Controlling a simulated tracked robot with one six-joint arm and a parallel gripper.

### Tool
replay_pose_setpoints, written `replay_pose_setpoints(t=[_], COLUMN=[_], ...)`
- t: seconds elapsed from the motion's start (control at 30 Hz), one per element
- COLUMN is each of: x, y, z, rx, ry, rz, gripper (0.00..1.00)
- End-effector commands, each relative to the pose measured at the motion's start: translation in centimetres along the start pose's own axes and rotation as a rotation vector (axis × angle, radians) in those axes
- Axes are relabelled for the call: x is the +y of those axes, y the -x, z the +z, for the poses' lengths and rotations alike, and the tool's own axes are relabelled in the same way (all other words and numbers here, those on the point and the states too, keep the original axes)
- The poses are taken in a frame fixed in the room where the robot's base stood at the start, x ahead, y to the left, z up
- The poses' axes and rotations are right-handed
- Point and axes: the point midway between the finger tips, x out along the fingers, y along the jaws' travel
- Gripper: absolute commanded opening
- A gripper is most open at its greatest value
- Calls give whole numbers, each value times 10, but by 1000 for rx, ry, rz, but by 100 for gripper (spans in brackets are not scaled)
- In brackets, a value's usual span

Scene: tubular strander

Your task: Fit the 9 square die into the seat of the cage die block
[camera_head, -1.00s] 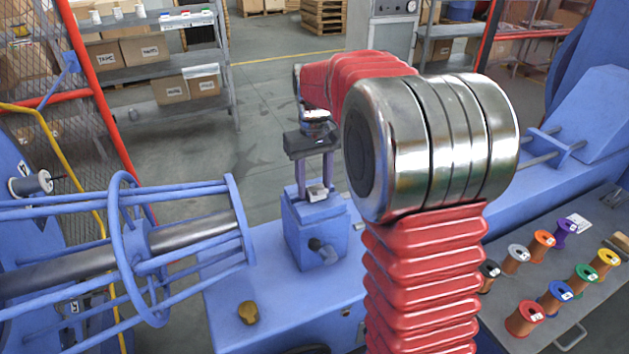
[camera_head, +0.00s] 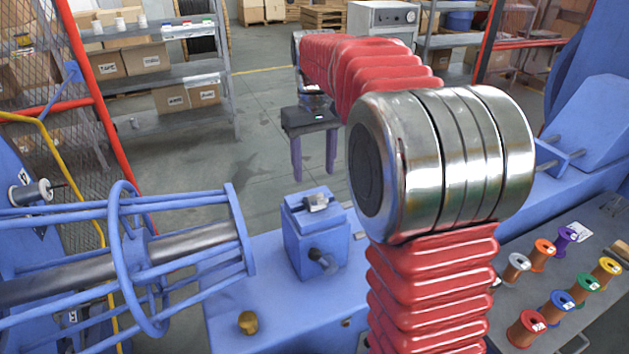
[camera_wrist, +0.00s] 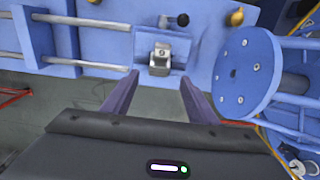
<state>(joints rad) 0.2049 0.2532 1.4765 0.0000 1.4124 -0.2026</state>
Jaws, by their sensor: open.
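The cage die block (camera_head: 318,240) is a blue block standing on the blue machine bed, with a dark handle on its front. A small silvery square piece, which looks like the 9 square die (camera_head: 316,203), sits on top of it at the seat. In the wrist view the die (camera_wrist: 160,57) shows between and beyond the fingertips; I cannot tell if it is fully down in the seat. My gripper (camera_head: 314,177) is open and empty, its two purple fingers pointing down above and behind the block, apart from the die. It also shows in the wrist view (camera_wrist: 160,76).
A blue cage (camera_head: 130,250) with rods lies left of the block. A brass knob (camera_head: 248,322) is on the bed in front. Several coloured spools (camera_head: 562,300) stand on the grey bench at right. My arm hides part of the bed. Floor behind the block is clear.

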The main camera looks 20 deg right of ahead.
Motion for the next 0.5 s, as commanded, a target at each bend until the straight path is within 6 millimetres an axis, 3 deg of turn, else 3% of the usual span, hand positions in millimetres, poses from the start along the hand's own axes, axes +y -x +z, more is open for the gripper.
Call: replay_pose_setpoints(t=[0.23,0.5], x=[0,1], y=[37,46], z=[-1,0], rx=[2,0], ry=[0,-2], rz=[0,0], gripper=[53,53])
